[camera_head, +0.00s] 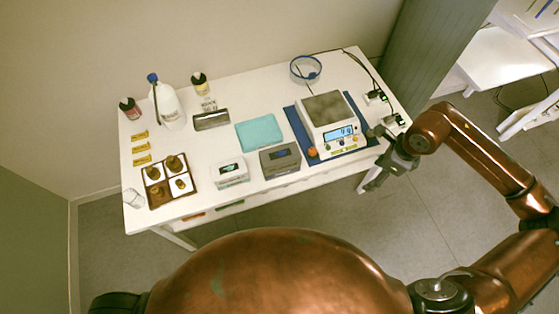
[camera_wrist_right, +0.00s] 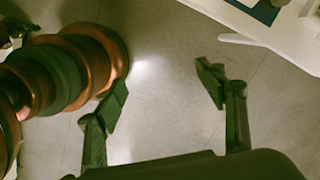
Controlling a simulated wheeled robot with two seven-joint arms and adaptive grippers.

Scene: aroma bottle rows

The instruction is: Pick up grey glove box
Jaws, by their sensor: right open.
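The grey glove box (camera_head: 281,160), a dark grey box with a small opening on top, sits near the table's front edge, right of a white box of similar shape. My right gripper (camera_head: 378,165) is at the table's front right corner, to the right of the grey box and apart from it. In the right wrist view my right gripper (camera_wrist_right: 161,80) has its fingers spread with only floor between them. The grey box is not in the right wrist view. My left gripper is not in view.
The white box (camera_head: 230,173) stands close left of the grey box. A teal folded cloth (camera_head: 259,132) lies behind it. A scale (camera_head: 326,111) on a blue mat (camera_head: 353,149) stands to the right.

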